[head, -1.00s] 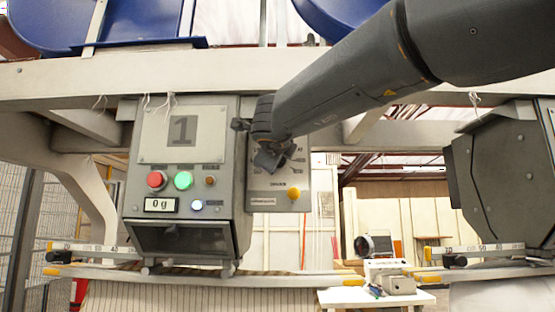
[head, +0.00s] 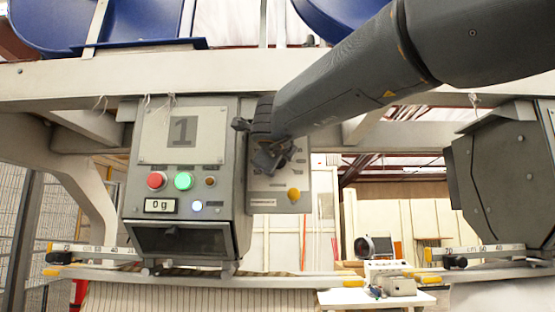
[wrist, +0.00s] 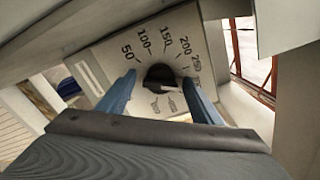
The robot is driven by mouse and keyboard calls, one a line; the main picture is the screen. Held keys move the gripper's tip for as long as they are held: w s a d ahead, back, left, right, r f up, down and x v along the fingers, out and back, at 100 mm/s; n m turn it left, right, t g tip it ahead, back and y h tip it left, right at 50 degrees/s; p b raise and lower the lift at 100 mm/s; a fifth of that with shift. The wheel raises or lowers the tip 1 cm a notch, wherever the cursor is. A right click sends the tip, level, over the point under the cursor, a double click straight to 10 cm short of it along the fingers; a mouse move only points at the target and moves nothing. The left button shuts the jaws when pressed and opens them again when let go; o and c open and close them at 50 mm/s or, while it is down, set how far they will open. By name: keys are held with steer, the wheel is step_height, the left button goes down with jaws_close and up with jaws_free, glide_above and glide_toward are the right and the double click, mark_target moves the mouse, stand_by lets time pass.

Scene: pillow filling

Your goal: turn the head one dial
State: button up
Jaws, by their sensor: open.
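The head one dial (wrist: 160,77) is a black round knob on a pale scale plate (wrist: 112,52) marked 50, 100, 150, 200 and higher. In the wrist view my gripper (wrist: 165,88) is open, one blue-grey finger on each side of the dial. I cannot tell whether the fingers touch it. In the head view my gripper (head: 270,158) is in front of the dial's panel (head: 289,205) and hides the dial. The head one unit (head: 182,135) bears a large 1 and a display (head: 161,205) reading 0 g.
The unit has a red button (head: 157,180), a green button (head: 183,181) and small lamps. An orange knob (head: 294,195) is low on the dial's panel. A beam (head: 100,80) runs above. A second grey unit (head: 495,180) hangs at right. A white table (head: 400,299) stands below.

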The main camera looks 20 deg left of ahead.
steer(key=b+v, duration=0.2)
steer(key=v, duration=0.5)
steer(key=shift+s, duration=0.4)
